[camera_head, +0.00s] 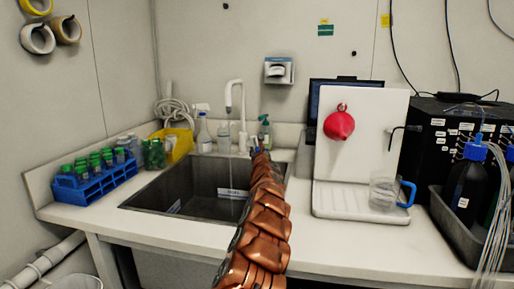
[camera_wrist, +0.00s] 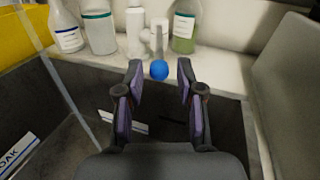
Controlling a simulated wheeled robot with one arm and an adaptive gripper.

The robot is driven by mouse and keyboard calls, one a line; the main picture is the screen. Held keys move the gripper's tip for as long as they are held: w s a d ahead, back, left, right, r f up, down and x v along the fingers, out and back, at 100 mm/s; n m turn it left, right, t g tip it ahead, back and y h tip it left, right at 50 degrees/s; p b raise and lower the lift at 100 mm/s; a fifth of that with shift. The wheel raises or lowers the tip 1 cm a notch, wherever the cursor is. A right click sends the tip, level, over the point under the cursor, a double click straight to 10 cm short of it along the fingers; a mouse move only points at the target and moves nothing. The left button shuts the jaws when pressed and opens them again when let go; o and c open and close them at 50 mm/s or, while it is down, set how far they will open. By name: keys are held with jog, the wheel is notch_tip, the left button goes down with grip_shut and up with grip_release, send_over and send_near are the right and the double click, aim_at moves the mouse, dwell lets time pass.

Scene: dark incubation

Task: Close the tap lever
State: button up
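The white tap (camera_head: 235,100) stands at the back edge of the dark sink (camera_head: 200,190), its spout arching over the basin. In the wrist view the tap's white body (camera_wrist: 136,32) is at the top, and a lever with a blue ball end (camera_wrist: 159,70) sits beside it. My gripper (camera_wrist: 160,66) is open and empty. The blue ball appears between its fingertips, with a gap on both sides. A pale stream (camera_wrist: 62,85) runs down at the left. In the head view my arm mostly hides my gripper and the lever.
Bottles (camera_wrist: 98,30) and a green bottle (camera_wrist: 185,28) stand close behind the tap. A yellow bin (camera_head: 180,144) and a blue tube rack (camera_head: 95,185) are left of the sink.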

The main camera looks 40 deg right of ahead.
aim_at(256, 145)
jog(key=shift+p+x, duration=0.3)
jog(key=shift+x, duration=0.6)
jog(key=shift+w+d, duration=0.3)
jog(key=shift+w, duration=0.05)
jog(key=shift+w+d+f+p, duration=0.15)
jog(key=shift+w+d+p, duration=0.2)
jog(key=shift+w+p, duration=0.1)
jog(key=shift+w+d+r+p, duration=0.25)
jog(key=shift+w+d+p, duration=0.15)
jog(key=shift+w+d, duration=0.05)
jog(key=shift+w+d+f+p, duration=0.15)
jog(key=shift+w+p, duration=0.05)
jog(key=shift+w, duration=0.1)
jog(key=shift+w+d+f+p, duration=0.1)
jog(key=shift+w+d+p, duration=0.1)
jog(key=shift+w, duration=0.15)
grip_shut()
